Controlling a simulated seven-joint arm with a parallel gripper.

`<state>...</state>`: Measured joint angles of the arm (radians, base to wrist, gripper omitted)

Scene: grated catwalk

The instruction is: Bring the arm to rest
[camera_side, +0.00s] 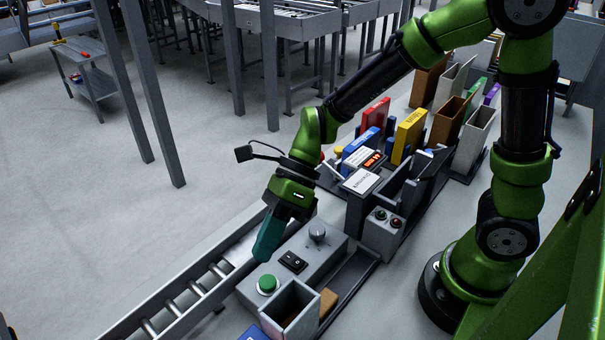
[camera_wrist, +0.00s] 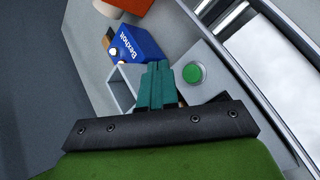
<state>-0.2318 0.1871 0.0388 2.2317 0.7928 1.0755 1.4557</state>
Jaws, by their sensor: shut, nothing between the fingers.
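My gripper (camera_side: 262,252) has teal fingers that are closed together with nothing between them. It points down above the grey control panel (camera_side: 327,247), near the black rocker switch (camera_side: 293,262) and the green button (camera_side: 267,283). In the wrist view the shut fingers (camera_wrist: 158,72) appear between the open grey bin and the green button (camera_wrist: 192,73). I cannot tell whether the fingertips touch the panel.
A roller conveyor (camera_side: 190,293) runs along the left of the panel. An open grey bin (camera_side: 312,312) stands in front. Red, blue and yellow (camera_side: 409,134) upright boxes and a control box with buttons (camera_side: 383,232) stand behind. A blue Bexholt box (camera_wrist: 140,45) lies past the bin.

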